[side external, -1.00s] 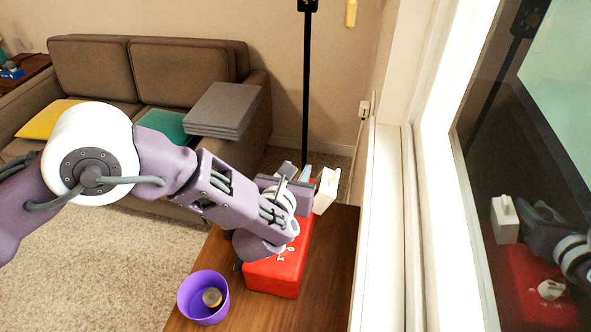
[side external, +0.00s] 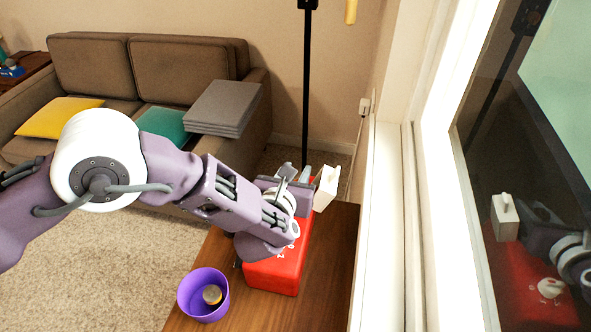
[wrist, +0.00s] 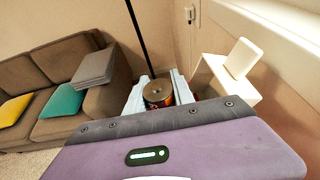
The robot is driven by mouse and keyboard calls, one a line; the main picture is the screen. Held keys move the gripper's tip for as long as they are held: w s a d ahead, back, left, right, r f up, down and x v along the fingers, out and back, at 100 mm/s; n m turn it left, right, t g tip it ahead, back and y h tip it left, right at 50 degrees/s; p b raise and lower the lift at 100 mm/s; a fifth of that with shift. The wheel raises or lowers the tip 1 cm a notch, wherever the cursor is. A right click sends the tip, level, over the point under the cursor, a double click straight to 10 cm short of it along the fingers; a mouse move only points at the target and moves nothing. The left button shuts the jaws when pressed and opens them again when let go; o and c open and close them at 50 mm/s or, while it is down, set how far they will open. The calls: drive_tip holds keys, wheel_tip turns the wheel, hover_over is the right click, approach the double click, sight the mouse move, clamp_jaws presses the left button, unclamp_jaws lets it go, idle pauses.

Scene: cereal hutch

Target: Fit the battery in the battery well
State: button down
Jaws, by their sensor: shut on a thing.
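My gripper (wrist: 158,95) is shut on the battery (wrist: 158,90), a cylinder with a coppery round end that shows between the two pale fingers in the wrist view. In the side external view my gripper is over the far part of a red case (side external: 275,271) with white marks on its top. My wrist and hand hide the battery and much of the case there. The battery well cannot be made out in either view, so I cannot tell whether the battery touches it.
A purple bowl (side external: 187,305) with a small cylinder (side external: 212,295) in it stands at the near left of the wooden table (side external: 335,255). A white box-like thing (side external: 325,188) is close beside my gripper; it also shows in the wrist view (wrist: 225,80). The window ledge bounds the right.

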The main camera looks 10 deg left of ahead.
drive_tip(key=shift+f, duration=0.65)
drive_tip(key=c, duration=0.8)
unclamp_jaws()
drive_tip(key=shift+s+f, duration=0.1)
drive_tip(key=shift+o, duration=0.2)
drive_tip(key=shift+d, duration=0.1)
wheel_tip(320, 180, up, 2)
drive_tip(key=shift+d+r, duration=0.1)
drive_tip(key=shift+r, duration=0.05)
drive_tip(key=shift+a+r, duration=0.2)
drive_tip(key=shift+r, duration=2.7)
